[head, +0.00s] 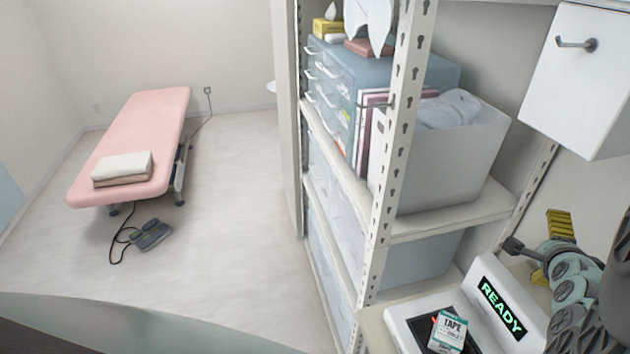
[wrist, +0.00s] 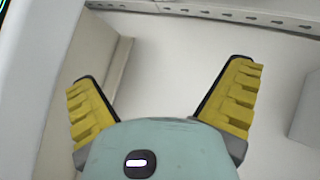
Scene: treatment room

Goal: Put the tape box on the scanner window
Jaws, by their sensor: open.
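The tape box (head: 449,332), white and green with "TAPE" on it, stands on the scanner's dark window (head: 416,329) in the head view, near the bottom edge. It covers part of the window, and its lower end is close to the frame edge. The scanner (head: 404,311) is white, with a raised display (head: 502,307) reading READY in green. My gripper (head: 548,246) is to the right of and above the box, apart from it. In the wrist view my gripper (wrist: 163,88) has its yellow fingers spread, with nothing between them. The tape box is not in the wrist view.
A metal shelf unit (head: 395,125) with bins and drawers stands left of the scanner. A white cabinet (head: 578,75) hangs above my gripper. A pink treatment bed (head: 140,130) and a foot pedal (head: 150,235) are at left, with open floor around them.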

